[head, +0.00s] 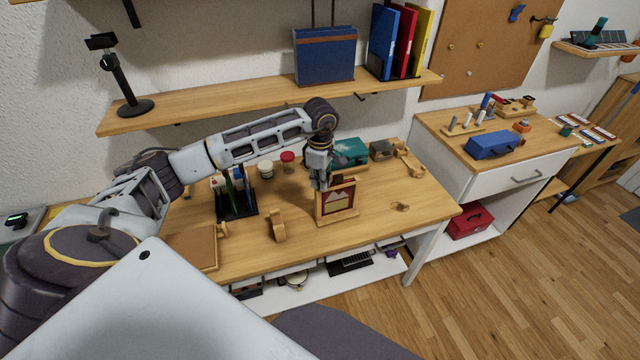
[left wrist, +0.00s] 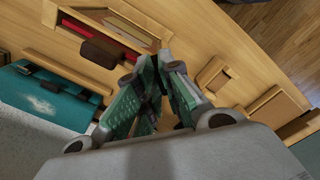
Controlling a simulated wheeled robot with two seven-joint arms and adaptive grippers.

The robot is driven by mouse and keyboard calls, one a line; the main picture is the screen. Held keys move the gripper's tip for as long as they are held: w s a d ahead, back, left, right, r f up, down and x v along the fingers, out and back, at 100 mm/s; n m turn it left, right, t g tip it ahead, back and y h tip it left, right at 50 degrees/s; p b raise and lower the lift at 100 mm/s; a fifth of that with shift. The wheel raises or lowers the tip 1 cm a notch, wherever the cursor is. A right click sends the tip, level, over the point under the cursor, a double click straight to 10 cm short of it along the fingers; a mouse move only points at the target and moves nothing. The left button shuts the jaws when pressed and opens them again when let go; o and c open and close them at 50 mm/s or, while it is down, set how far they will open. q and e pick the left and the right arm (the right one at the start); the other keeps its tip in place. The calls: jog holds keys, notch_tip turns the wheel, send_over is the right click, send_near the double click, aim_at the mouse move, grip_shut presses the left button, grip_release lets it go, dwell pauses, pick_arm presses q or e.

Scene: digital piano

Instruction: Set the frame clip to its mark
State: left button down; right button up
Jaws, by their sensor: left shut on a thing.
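The wooden picture frame (head: 337,201), with a dark red mat and a pale house-like shape, stands upright near the middle of the desk. In the left wrist view its red and wood edge (left wrist: 125,32) shows at the top left, with a dark brown block (left wrist: 103,53) against it. My left gripper (head: 320,184) points down at the frame's upper left side. In the left wrist view its green-padded fingers (left wrist: 166,63) are close together, shut on the frame clip, which they mostly hide. I cannot make out the mark. My right gripper is out of view.
A pen rack (head: 235,205) and a wooden stand (head: 278,226) are left of the frame. A teal box (head: 349,153) and jars (head: 287,161) stand behind. A small wooden piece (head: 400,207) lies right. The shelf (head: 265,99) overhangs the desk's back. Desk room is free at front right.

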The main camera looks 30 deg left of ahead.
pick_arm(q)
jog(key=n+b, duration=0.1)
jog(key=n, duration=0.3)
jog(key=shift+w, duration=0.2)
jog(key=shift+a+n+b, duration=0.1)
jog(key=shift+n+b, duration=0.2)
jog(key=shift+n, duration=1.8)
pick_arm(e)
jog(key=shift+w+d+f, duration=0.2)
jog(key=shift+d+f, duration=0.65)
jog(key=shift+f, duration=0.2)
pick_arm(q)
jog(key=shift+a, duration=0.1)
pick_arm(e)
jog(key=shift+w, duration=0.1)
